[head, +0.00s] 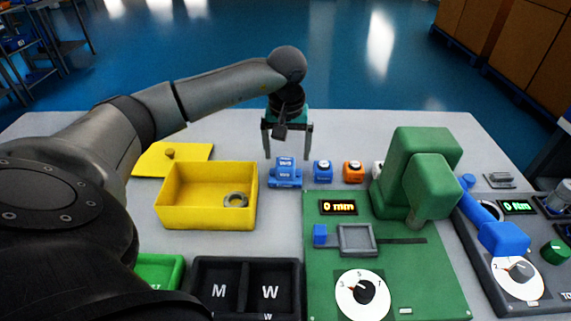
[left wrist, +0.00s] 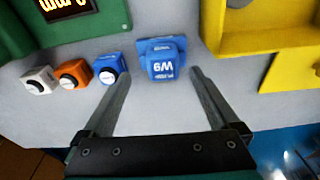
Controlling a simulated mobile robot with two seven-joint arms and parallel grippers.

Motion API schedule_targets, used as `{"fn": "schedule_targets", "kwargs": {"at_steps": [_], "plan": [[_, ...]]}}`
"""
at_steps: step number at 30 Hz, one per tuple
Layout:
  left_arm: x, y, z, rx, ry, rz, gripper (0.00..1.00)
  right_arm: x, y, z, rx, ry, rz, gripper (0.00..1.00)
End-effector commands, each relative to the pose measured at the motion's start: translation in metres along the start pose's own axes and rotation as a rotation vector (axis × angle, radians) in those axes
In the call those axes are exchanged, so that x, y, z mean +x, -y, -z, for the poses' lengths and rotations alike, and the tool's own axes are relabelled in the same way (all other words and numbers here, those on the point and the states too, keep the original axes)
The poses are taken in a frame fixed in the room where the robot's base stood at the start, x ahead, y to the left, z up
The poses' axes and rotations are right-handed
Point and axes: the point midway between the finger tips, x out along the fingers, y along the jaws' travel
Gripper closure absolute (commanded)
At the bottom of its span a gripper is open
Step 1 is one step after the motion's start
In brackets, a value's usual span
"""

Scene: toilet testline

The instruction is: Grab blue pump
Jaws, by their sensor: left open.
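The blue pump (head: 285,172) stands on the grey table, right of the yellow bin. My left gripper (head: 287,156) is open and empty, pointing down behind and above the pump. In the left wrist view the open fingers (left wrist: 160,80) spread on both sides of the space before the pump, without visible contact. My right gripper is in neither view.
Right of the pump stand a small blue block (head: 323,171), an orange block (head: 353,171) and a white one, partly hidden. A yellow bin (head: 205,210) holds a metal ring (head: 236,200). A green press (head: 415,180) stands at right. Black trays (head: 246,286) lie in front.

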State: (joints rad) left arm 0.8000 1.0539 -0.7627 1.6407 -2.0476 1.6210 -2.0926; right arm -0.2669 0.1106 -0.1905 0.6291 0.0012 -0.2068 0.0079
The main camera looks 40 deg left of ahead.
Motion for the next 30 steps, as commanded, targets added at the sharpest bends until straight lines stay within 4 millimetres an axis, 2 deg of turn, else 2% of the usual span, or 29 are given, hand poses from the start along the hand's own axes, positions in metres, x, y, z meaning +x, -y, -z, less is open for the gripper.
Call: {"fn": "schedule_targets", "kwargs": {"at_steps": [12, 19, 30], "plan": [[0.05, 0.005, 0.003, 0.0, 0.001, 0.001, 0.05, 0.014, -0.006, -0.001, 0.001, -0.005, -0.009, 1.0], [0.051, 0.005, 0.003, 0.0, -0.001, 0.0, 0.05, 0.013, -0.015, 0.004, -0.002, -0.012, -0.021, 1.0], [0.051, 0.005, 0.003, 0.0, -0.001, 0.0, 0.47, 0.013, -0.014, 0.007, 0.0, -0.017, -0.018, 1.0]]}}
